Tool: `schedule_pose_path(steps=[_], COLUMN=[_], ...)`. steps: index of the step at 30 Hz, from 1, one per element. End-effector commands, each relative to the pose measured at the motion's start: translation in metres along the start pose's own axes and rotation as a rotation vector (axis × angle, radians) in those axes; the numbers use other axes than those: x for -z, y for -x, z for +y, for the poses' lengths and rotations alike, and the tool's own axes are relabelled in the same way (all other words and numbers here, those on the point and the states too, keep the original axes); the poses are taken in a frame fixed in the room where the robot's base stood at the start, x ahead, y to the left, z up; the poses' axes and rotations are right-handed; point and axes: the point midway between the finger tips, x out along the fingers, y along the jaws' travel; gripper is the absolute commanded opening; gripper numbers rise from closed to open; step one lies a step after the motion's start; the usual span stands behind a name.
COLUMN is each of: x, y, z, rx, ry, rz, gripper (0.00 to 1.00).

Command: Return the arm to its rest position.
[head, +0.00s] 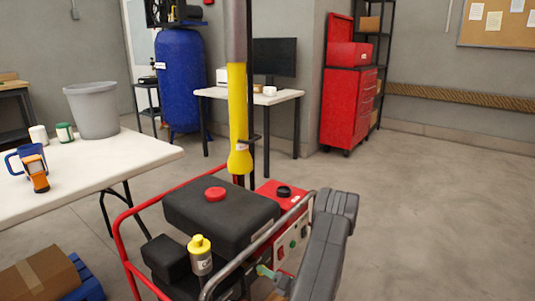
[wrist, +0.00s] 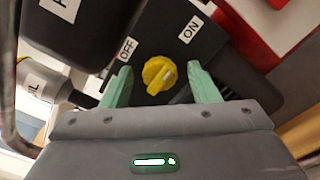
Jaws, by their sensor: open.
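My gripper (wrist: 160,68) is open, with one green finger on each side of a yellow knob (wrist: 158,76). The knob sits on a dark panel between an OFF label (wrist: 126,49) and an ON label (wrist: 191,28). Clear gaps show between the knob and both fingers; how far the tips stand off the panel I cannot tell. The knob is hidden there.
A bottle with a yellow cap (head: 200,254) stands at the machine's front. The machine's grey bar (head: 262,243) runs close beside my arm. A white table (head: 100,160) with a bucket (head: 95,110) is at the left. Open floor (head: 440,200) lies at the right.

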Motion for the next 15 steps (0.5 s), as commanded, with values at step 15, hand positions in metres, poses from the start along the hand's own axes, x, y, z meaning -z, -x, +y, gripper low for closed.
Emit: schedule_pose_path(steps=[15], x=[0.0011], y=[-0.0001], z=[0.0007], rx=[0.000], ry=[0.440], rz=[0.000], gripper=[0.55])
